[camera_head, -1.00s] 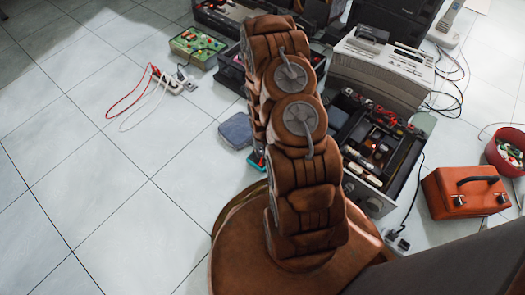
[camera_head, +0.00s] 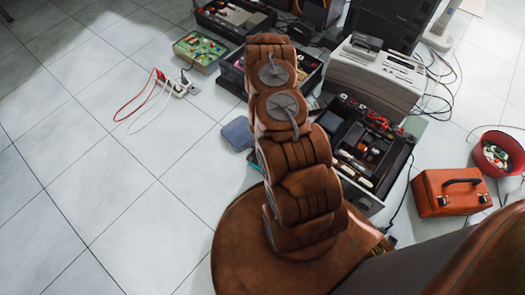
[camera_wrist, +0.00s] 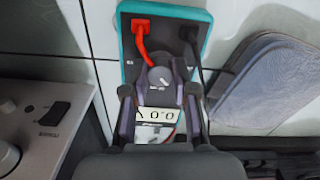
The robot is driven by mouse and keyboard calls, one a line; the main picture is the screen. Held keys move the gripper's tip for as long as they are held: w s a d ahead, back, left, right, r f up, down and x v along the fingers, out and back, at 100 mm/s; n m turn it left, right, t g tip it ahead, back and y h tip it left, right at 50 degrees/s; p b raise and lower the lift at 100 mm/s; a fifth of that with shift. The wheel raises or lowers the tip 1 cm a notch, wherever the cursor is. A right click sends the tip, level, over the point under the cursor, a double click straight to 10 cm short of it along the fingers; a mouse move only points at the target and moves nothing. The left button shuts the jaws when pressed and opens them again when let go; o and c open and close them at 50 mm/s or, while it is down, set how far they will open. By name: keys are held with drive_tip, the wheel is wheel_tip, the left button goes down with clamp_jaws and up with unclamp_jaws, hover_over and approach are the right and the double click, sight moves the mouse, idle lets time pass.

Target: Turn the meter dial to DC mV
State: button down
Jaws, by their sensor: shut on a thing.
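The meter (camera_wrist: 130,72) has a teal rim and a dark face and lies on the floor in the wrist view. A red plug (camera_wrist: 141,27) and a black plug (camera_wrist: 190,32) sit at its far end. Its dial (camera_wrist: 159,79) is in the middle, partly covered by my fingers. The display (camera_wrist: 158,114) shows what looks like 0.0. My gripper (camera_wrist: 160,82) is over the meter, its fingers shut on the dial from both sides. The dial's marks are too small to read. In the head view my arm hides the gripper and most of the meter.
A grey-blue pouch (camera_wrist: 268,82) lies right of the meter in the wrist view; a grey device (camera_wrist: 30,118) stands left. In the head view, an open toolbox (camera_head: 372,150) and red case (camera_head: 452,192) are at right.

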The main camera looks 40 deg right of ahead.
drive_tip(key=m, duration=0.3)
drive_tip(key=shift+a+p, duration=0.1)
drive_tip(key=shift+p, duration=0.25)
drive_tip(key=m, duration=0.5)
drive_tip(key=shift+p, duration=0.3)
drive_tip(key=shift+m, duration=0.3)
drive_tip(key=c, duration=0.9)
unclamp_jaws()
